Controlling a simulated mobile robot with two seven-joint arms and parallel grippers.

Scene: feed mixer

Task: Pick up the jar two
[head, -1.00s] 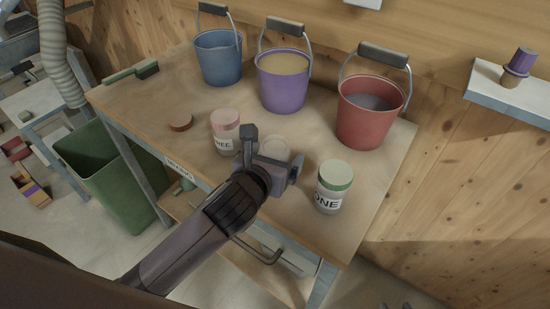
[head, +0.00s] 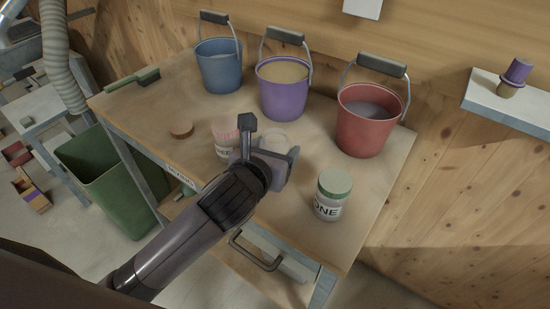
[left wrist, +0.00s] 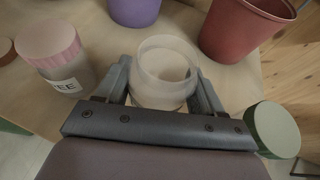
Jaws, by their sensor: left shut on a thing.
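A clear, lidless jar (head: 275,138) stands between the jar labelled ONE (head: 331,195) and the jar whose label ends in EE (head: 226,143); I take it for jar two, though its label is hidden. My left gripper (head: 268,152) is shut on this jar. In the left wrist view the two fingers (left wrist: 163,85) lie on either side of the clear jar (left wrist: 166,62). It looks upright and slightly raised; its base is hidden by the gripper. My right gripper is not in view.
Blue (head: 219,68), purple (head: 284,92) and red (head: 368,125) buckets stand along the back of the wooden bench (head: 160,108). A brown round lid (head: 181,130) and a green brush (head: 146,76) lie to the left. A green bin (head: 105,170) stands below.

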